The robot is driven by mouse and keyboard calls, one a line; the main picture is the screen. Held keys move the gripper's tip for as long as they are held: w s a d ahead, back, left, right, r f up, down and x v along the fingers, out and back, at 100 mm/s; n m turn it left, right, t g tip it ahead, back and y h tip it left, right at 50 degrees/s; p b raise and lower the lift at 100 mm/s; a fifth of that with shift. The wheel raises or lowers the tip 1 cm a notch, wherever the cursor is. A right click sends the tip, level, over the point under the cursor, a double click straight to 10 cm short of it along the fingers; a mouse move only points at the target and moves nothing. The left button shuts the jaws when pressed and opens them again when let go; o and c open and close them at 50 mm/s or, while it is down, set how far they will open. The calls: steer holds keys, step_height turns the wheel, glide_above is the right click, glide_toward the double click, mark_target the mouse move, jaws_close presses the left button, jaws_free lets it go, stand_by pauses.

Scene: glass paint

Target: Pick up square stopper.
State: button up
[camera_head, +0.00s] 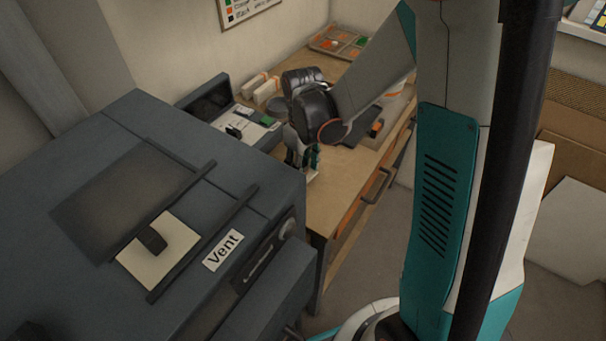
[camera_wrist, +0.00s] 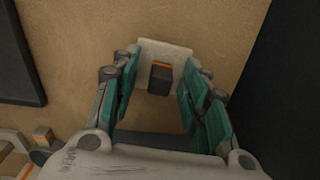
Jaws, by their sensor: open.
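What looks like the square stopper (camera_wrist: 179,52), a pale square plate with a dark block handle (camera_wrist: 159,80) marked orange on one edge, lies on the wooden worktop in the wrist view. My gripper (camera_wrist: 165,62) is open, with its teal finger pads on either side of the handle. I see gaps between pads and handle; how high the fingers are above the plate is hard to tell. In the head view my gripper (camera_head: 303,158) is low over the worktop's near end, beside the dark cabinet. The stopper is mostly hidden there.
The dark cabinet (camera_head: 110,150) labelled "Vent" stands at left, with a cream plate (camera_head: 180,240) and dark knob between rails on top. The wooden worktop (camera_head: 335,200) holds a compartment tray (camera_head: 340,40) at the back and pale blocks (camera_head: 262,88).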

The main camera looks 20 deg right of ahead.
jaws_close()
steer(key=shift+r, duration=0.1)
step_height(320, 180, up, 23)
steer(key=p, duration=0.7)
steer(key=shift+p, duration=0.4)
